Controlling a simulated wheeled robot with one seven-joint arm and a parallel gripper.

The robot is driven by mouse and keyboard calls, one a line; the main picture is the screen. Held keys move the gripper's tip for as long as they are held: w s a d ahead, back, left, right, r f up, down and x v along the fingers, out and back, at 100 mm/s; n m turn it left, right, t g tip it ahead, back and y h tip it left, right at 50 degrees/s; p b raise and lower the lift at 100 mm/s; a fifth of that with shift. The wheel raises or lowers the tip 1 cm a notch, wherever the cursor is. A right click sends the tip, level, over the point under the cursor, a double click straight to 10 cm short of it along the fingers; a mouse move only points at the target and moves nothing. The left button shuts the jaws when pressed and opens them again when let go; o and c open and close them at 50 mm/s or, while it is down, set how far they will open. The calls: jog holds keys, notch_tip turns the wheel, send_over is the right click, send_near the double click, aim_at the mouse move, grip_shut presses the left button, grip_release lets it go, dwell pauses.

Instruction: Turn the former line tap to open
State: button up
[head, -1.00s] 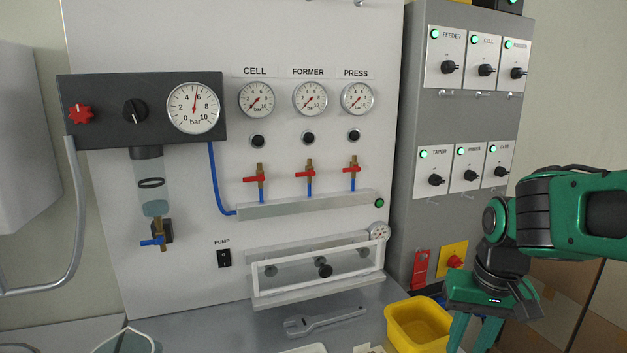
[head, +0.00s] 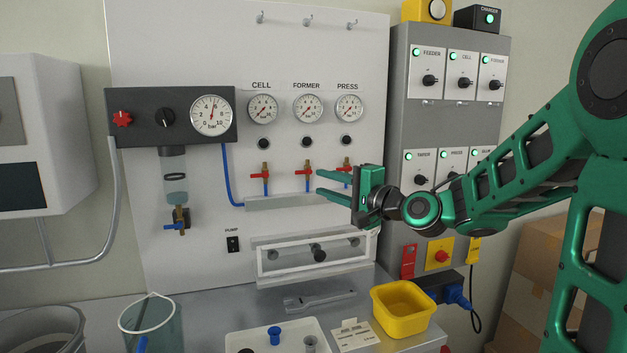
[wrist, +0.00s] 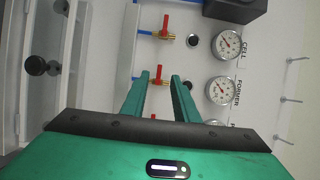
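The former line tap (head: 308,174) is the middle of three small brass taps with red handles, below the FORMER gauge (head: 308,108). Its handle lies crosswise to its upright blue pipe. My gripper (head: 318,181) is open, with its two green fingers pointing left towards this tap in the head view. In the wrist view the tap's red handle (wrist: 157,78) shows between the two fingertips, and the fingers do not visibly press on it. The fingers partly cover the press tap (head: 346,165) in the head view.
The cell tap (head: 266,176) is close on the left, its handle also crosswise. The grey manifold bar (head: 270,203) runs below the taps. A switch cabinet (head: 445,125) stands to the right. A yellow bin (head: 402,310) and a wrench (head: 320,300) are on the bench below.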

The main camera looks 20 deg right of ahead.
aim_at(301, 173)
jog(key=x, duration=0.3)
jog(key=d+x, duration=0.1)
jog(key=x, duration=0.6)
jog(key=shift+w+d, duration=0.3)
